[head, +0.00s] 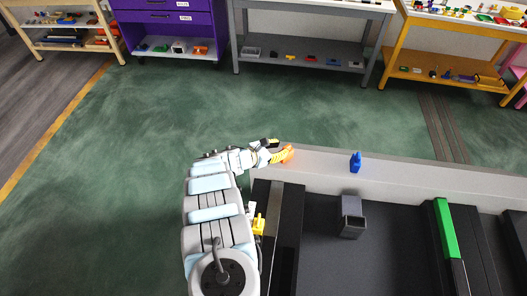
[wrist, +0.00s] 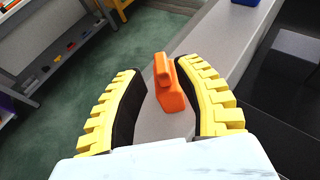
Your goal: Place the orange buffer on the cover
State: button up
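The orange buffer (head: 287,153) stands on the left part of the light grey ledge, at my gripper's tip. In the wrist view the orange buffer (wrist: 171,90) is a small upright block with a raised top, seen between the two yellow-ribbed fingers. My gripper (wrist: 160,72) is open around it; a gap shows on the left side, while the right finger looks very close, and I cannot tell if it touches. In the head view my gripper (head: 273,151) reaches the ledge from the left. I cannot tell which surface is the cover.
A blue piece (head: 355,162) stands farther right on the grey ledge (head: 320,166). Before the ledge are a dark grey box (head: 351,217), dark rails and a green bar (head: 446,230). Shelves with small parts, including a purple cabinet (head: 172,25), line the back. Green floor lies between.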

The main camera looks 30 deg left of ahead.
jog(key=v, duration=0.8)
jog(key=shift+s, duration=0.1)
dwell(0.6)
